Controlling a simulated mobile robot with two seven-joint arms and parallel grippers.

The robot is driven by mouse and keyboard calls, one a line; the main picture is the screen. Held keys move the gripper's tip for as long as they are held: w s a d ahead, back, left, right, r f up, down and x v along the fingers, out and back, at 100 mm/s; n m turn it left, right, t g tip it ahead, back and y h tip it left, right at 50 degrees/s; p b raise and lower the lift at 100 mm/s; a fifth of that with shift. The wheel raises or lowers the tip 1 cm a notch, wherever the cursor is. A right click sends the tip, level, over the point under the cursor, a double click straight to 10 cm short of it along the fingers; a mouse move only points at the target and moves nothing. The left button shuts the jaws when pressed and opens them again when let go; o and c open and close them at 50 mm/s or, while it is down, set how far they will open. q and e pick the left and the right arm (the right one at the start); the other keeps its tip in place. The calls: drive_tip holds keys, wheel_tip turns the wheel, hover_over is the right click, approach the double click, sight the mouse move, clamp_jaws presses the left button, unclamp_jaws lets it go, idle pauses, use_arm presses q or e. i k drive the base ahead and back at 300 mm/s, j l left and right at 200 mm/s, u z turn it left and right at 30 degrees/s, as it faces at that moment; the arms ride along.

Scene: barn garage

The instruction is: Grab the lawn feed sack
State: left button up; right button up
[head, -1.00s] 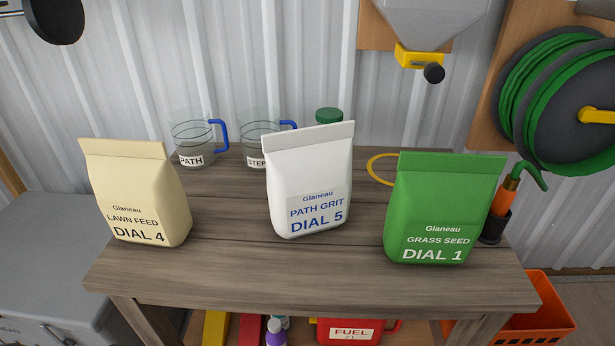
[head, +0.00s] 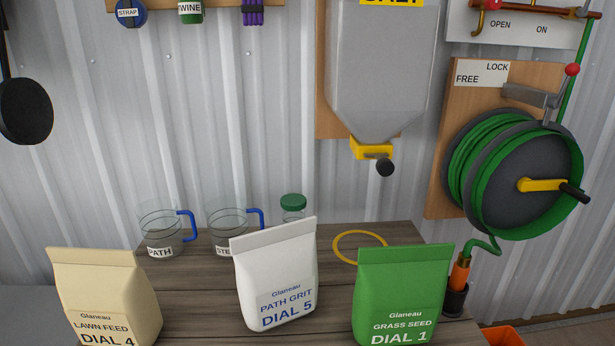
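The lawn feed sack (head: 105,295) is cream, printed "Glaneau LAWN FEED DIAL 4", and stands upright at the left of the wooden bench (head: 205,313). Its base is cut off by the bottom edge of the head view. A white path grit sack (head: 276,275), marked "DIAL 5", stands at the middle of the bench. A green grass seed sack (head: 402,292), marked "DIAL 1", stands to the right. Neither of my grippers shows in the head view.
Behind the sacks stand two clear jugs with blue handles, one labelled PATH (head: 162,232), and a green-capped jar (head: 293,208). A yellow ring (head: 359,234) lies on the bench. A salt hopper (head: 378,75) and a green hose reel (head: 520,175) hang on the wall.

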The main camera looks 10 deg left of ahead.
sight(109, 299)
drive_tip(key=u, duration=1.45)
